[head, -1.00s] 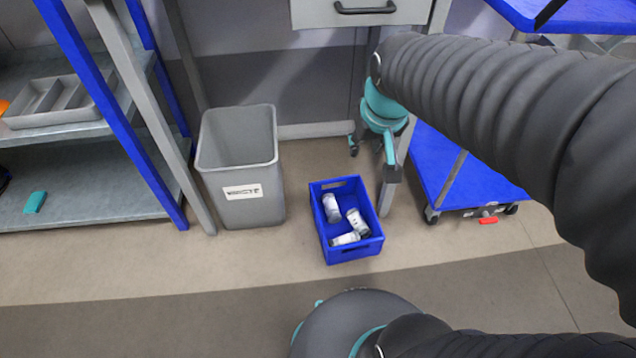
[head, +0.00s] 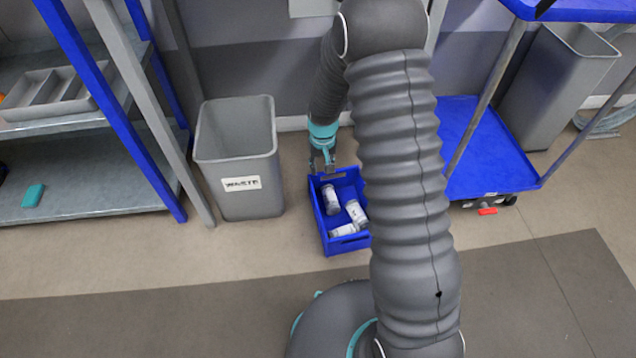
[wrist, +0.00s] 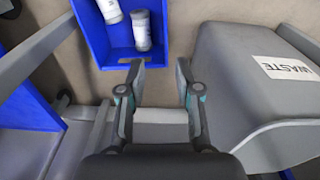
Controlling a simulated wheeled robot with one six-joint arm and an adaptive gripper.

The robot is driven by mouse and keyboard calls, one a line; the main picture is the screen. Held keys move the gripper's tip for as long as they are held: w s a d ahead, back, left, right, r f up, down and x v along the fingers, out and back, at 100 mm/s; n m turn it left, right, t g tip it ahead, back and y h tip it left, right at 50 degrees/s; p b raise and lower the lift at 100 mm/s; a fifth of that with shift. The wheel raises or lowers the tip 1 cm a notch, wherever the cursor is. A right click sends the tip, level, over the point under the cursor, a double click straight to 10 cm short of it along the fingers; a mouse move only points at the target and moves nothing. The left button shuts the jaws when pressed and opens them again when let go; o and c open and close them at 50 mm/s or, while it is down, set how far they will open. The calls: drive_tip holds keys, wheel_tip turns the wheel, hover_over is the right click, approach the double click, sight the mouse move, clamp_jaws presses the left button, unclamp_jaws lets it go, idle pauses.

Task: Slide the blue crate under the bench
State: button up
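The blue crate (head: 325,236) stands on the floor in the head view, with several white bottles lying inside it. My arm hides part of its right side. In the wrist view the crate's near wall (wrist: 128,58) is at the top, with two bottles showing. My gripper (head: 323,168) is at the crate's far end in the head view, pointing down. In the wrist view my gripper (wrist: 158,68) has its two fingers apart with nothing between them, just short of the crate wall. Whether it touches the crate I cannot tell.
A grey waste bin (head: 238,175) stands left of the crate, close to my gripper in the wrist view (wrist: 235,75). A shelf rack (head: 95,185) is at far left. A blue trolley (head: 485,165) and another grey bin (head: 555,85) stand right. The floor in front is free.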

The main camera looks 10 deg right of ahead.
hover_over(318, 207)
wheel_tip(318, 207, down, 9)
drive_tip(key=shift+w+g, duration=0.4)
drive_tip(key=shift+w, duration=0.05)
drive_tip(key=shift+f, duration=0.1)
wheel_tip(318, 207, down, 14)
drive_tip(key=shift+r+b, duration=0.15)
drive_tip(key=shift+b, duration=0.2)
